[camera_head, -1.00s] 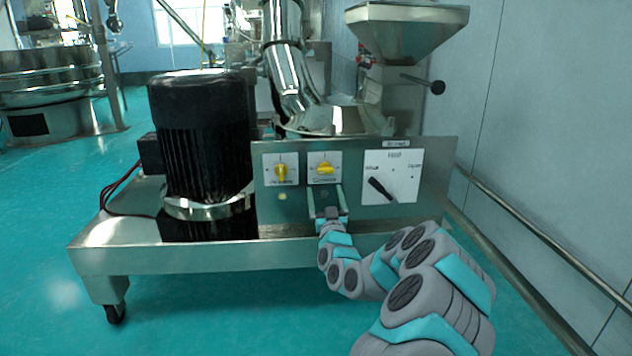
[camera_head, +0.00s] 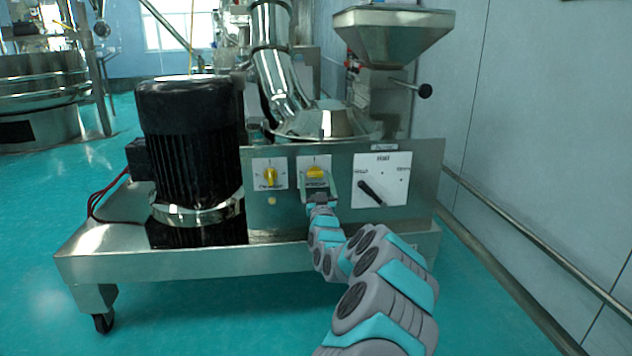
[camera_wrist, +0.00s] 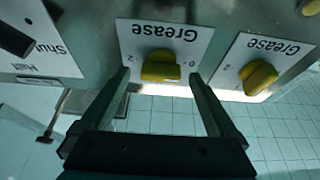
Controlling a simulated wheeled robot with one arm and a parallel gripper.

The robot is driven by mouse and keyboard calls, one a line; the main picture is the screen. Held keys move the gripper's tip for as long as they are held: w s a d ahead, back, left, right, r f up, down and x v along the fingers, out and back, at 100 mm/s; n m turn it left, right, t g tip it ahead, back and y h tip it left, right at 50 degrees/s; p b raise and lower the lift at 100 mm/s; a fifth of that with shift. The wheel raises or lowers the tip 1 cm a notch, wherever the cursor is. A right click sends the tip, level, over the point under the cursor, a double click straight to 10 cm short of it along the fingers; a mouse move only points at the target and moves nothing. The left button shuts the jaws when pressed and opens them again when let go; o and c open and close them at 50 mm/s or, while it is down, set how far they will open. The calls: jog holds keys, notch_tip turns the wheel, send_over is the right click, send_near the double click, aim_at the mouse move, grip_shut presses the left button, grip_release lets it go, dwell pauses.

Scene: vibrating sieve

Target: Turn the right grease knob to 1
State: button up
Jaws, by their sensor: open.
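The right grease knob is yellow, on a white plate labelled Grease; it shows in the head view (camera_head: 316,171) and at the middle of the upside-down wrist view (camera_wrist: 160,68). Its grip bar lies roughly sideways. Small digits stand around it, partly hidden. My gripper (camera_head: 318,184) is in front of this knob. In the wrist view my gripper (camera_wrist: 159,77) is open, with one finger on each side of the knob and visible gaps beside it. The left grease knob (camera_head: 270,175), also yellow, is turned upright in the head view and shows at right in the wrist view (camera_wrist: 258,77).
The panel (camera_head: 425,190) also carries a black-handled switch (camera_head: 371,193) on a white plate to the right. A black motor (camera_head: 190,135) stands left on the steel cart (camera_head: 160,264). A steel hopper (camera_head: 394,38) is above. A wall rail (camera_head: 520,237) runs at right; floor in front is clear.

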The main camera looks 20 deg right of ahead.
jog(key=shift+w, duration=0.2)
jog(key=shift+c, duration=0.2)
jog(key=c, duration=1.3)
